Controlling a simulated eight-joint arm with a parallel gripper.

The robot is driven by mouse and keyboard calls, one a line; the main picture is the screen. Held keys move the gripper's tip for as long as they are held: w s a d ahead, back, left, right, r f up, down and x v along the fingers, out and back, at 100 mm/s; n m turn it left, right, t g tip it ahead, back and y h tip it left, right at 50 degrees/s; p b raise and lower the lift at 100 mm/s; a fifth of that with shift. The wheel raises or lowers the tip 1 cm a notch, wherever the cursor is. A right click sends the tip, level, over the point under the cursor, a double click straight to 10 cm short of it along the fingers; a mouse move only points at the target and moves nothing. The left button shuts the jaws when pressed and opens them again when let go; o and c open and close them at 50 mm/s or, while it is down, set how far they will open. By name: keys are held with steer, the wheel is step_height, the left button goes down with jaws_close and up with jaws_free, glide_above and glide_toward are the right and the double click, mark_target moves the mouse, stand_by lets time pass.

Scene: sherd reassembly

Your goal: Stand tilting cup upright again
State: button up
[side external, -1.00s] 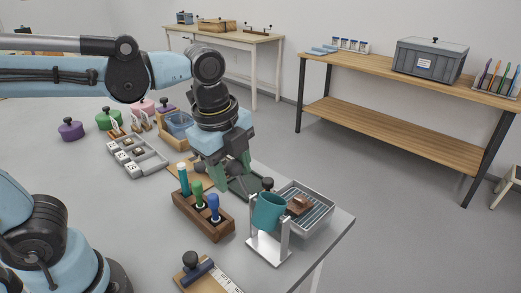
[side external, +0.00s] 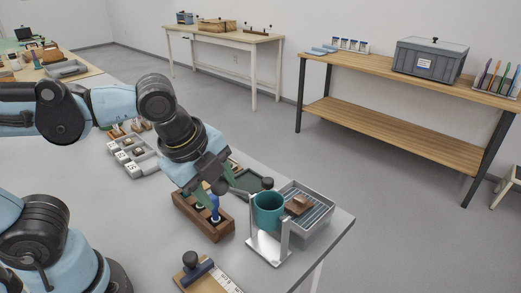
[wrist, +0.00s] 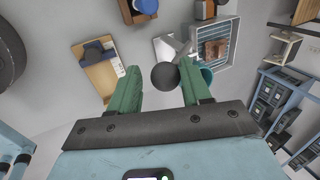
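The teal cup (side external: 268,212) sits in a silver stand (side external: 267,247) near the table's front right corner. It looks about upright, with its open rim at the top. In the wrist view the cup (wrist: 208,75) is mostly hidden behind the right finger. A grey lever (wrist: 178,47) with a dark ball knob (wrist: 165,77) reaches from the stand. My gripper (side external: 212,190) is left of the cup, above the wooden tool block. Its green fingers stand apart on either side of the ball knob, which looks close to the right finger; a firm grip does not show.
A grey ribbed tray (side external: 318,222) with a brown sherd (side external: 299,205) stands right behind the cup. The wooden block (side external: 205,222) with upright tools is under my gripper. A blue-handled tool on a board (side external: 200,270) lies in front. A dark green tray (side external: 250,181) is behind.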

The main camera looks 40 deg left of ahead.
steer(key=shift+v, duration=2.15)
steer(key=shift+r, duration=0.1)
steer(key=w+a+r+n+t, duration=0.2)
steer(key=w+a+n+t, duration=0.1)
steer(key=w+n, duration=0.3)
steer(key=a+f+n, duration=0.1)
steer(key=f+n, duration=0.1)
steer(key=n, duration=0.1)
steer(key=a+f+n, duration=0.1)
steer(key=f+n, duration=0.1)
steer(key=n, duration=0.1)
steer(key=s+a+f+n, duration=0.1)
steer(key=a+f+n, duration=0.1)
steer(key=f+n, duration=0.1)
steer(key=shift+n, duration=0.6)
steer(key=shift+s+a+f+n, duration=0.15)
steer(key=shift+f+n, duration=0.1)
steer(key=shift+n, duration=0.2)
steer(key=shift+s+a+f+n, duration=0.1)
steer(key=shift+f+n, duration=0.15)
steer(key=shift+n, duration=0.2)
